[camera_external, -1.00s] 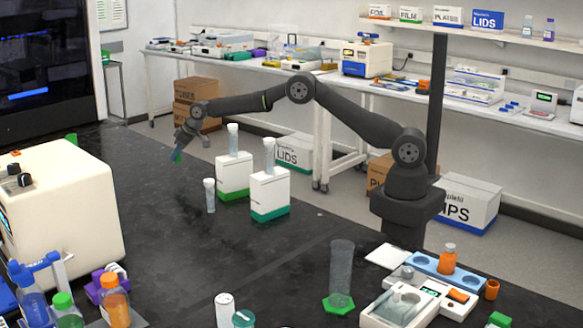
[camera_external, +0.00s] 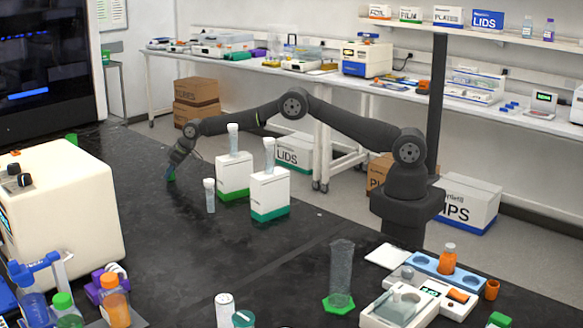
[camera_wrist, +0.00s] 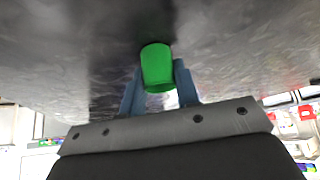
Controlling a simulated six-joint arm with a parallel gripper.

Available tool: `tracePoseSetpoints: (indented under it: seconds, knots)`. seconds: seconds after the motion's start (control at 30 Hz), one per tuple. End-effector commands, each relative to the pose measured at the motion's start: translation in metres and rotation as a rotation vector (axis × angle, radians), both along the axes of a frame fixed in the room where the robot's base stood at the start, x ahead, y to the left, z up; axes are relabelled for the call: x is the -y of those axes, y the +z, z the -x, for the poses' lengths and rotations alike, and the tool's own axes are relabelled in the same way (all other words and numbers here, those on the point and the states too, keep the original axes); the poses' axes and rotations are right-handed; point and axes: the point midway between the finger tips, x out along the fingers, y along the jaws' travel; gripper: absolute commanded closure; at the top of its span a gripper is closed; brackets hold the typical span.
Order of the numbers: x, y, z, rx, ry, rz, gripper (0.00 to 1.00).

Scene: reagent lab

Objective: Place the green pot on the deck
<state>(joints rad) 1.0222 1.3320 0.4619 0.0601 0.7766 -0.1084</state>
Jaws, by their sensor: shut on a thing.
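The green pot (camera_wrist: 157,67) is between the two blue fingertips of my gripper (camera_wrist: 160,88) in the wrist view. My gripper is shut on it. In the external view my gripper (camera_external: 171,175) is low over the far part of the black bench top (camera_external: 150,240), and a little of the green pot (camera_external: 173,178) shows at its tip. I cannot tell whether the pot touches the bench. No separate surface can be clearly picked out as the deck.
Two white-and-green boxes with tubes, the nearer one a white box (camera_external: 270,193), stand right of my gripper. A capped tube (camera_external: 210,196) stands in front of them. A cream machine (camera_external: 60,205) is at left. Another small green item (camera_external: 72,138) is behind it. The middle bench is mostly clear.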

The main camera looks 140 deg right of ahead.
Motion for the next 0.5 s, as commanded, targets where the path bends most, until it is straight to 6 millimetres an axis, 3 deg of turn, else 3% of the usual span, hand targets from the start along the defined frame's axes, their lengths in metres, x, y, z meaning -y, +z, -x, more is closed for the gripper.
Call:
tracePoseSetpoints:
  seconds: [0.03,0.07,0.17,0.5]
  knots:
    - [-0.0001,-0.0022,0.0001,-0.001,0.0,-0.001,0.93]
    - [-0.0001,-0.002,0.0001,-0.001,0.0,-0.001,0.67]
    - [-0.0001,-0.0017,0.0,-0.001,0.0,-0.001,0.49]
    - [0.0,0.002,0.0,0.001,0.0,0.001,0.49]
